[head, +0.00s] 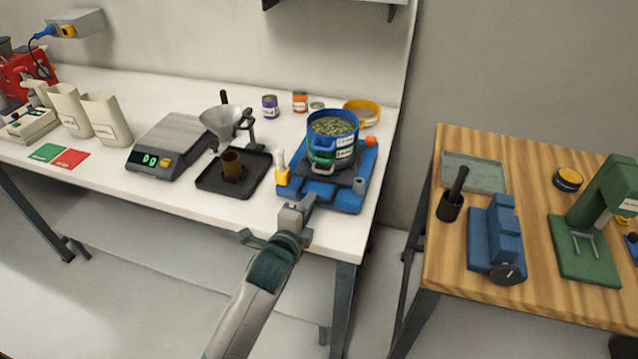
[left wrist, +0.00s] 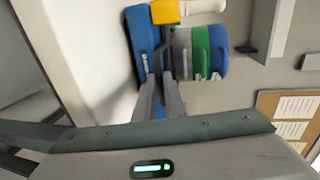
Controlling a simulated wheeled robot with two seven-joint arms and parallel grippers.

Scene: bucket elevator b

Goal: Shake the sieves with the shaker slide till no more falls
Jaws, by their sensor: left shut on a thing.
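The sieve stack (head: 333,137) stands upright on the shaker slide, with a blue sieve on top, a green one below and a grey part at the bottom. Greenish grains fill the top sieve. In the left wrist view the fingers (left wrist: 160,88) reach the blue base beside the sieve stack (left wrist: 200,53). My right gripper is not in view.
A yellow clamp with a pale handle (head: 282,168) stands at the base's left. Left of it are a black tray (head: 207,183) with a brown cup, a funnel (head: 222,122) and a scale (head: 150,160). A yellow-rimmed sieve (head: 362,108) lies behind. A wooden table (head: 445,255) stands right, across a gap.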

